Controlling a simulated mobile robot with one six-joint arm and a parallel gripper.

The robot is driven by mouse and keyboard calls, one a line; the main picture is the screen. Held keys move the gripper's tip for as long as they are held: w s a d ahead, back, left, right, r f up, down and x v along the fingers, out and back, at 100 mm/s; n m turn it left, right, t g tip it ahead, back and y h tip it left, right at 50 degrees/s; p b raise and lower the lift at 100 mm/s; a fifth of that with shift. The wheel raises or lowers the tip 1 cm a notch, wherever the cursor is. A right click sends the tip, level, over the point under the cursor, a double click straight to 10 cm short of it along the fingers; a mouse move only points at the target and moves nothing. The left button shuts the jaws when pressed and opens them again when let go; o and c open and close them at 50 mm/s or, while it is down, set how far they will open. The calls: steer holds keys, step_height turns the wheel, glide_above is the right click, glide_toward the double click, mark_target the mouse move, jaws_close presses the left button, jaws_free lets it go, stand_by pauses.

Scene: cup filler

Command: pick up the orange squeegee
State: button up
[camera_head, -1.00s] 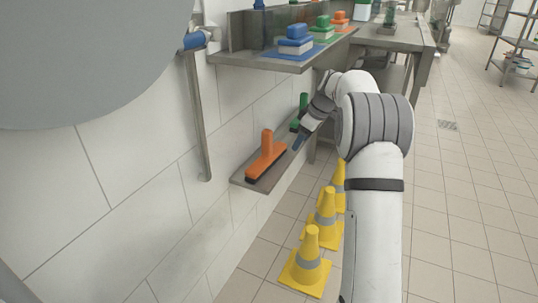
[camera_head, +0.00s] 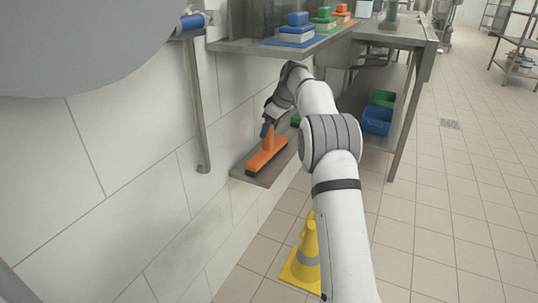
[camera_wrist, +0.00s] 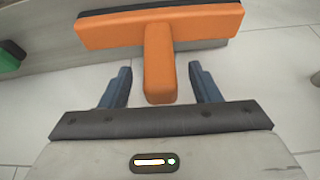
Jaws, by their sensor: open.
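My gripper (camera_wrist: 160,85) is open, with one blue finger on each side of the handle and a gap on both sides. In the head view my gripper (camera_head: 267,130) is right at the squeegee's handle and partly hides it.
A green tool (camera_head: 295,120) stands further back on the same shelf, mostly hidden by my arm. An upper shelf (camera_head: 262,48) with colored brushes and mats juts out above.

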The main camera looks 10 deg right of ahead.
mark_target(268, 142)
steer(key=b+x, duration=0.1)
steer(key=x, duration=0.2)
steer(key=shift+r, duration=0.1)
steer(key=shift+c, duration=0.2)
jaws_close()
